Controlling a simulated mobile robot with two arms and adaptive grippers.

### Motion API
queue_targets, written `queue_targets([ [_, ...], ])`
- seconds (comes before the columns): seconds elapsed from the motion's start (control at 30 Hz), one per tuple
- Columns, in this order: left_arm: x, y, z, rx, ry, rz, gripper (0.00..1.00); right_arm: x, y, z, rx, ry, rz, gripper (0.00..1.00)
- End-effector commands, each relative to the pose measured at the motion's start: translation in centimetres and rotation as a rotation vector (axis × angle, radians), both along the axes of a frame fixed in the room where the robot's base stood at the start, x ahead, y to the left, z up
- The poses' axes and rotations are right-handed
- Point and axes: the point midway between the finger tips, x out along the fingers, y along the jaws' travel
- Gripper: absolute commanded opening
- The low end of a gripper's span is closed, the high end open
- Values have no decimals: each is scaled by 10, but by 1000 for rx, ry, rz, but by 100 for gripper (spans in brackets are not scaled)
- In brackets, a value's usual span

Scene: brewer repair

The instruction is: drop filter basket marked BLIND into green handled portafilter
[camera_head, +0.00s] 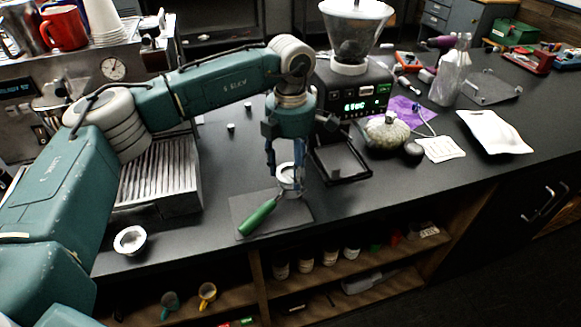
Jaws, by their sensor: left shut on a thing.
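The green-handled portafilter (260,216) lies on a dark mat on the counter, its handle toward the lower left. My left gripper (285,174) is over the portafilter's head, pointing down, with its fingers shut on a small metal filter basket (287,172). The basket is at the portafilter's head; I cannot tell whether it is seated or just above it, and no marking on it is readable. Another metal filter basket (131,240) sits on the counter near the front edge at the left. My right gripper is not in view.
An espresso machine with a drip tray (160,178) stands at the left. A grinder (355,88) stands behind the gripper, with a black tray (340,160) before it. Open shelves lie below.

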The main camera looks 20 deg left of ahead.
Motion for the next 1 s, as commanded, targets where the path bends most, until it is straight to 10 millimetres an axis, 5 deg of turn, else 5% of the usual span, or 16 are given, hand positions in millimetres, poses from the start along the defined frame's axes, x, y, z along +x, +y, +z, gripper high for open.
queue_targets([
  [1.0,0,0,-13,0,0,0,29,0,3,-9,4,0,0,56],
])
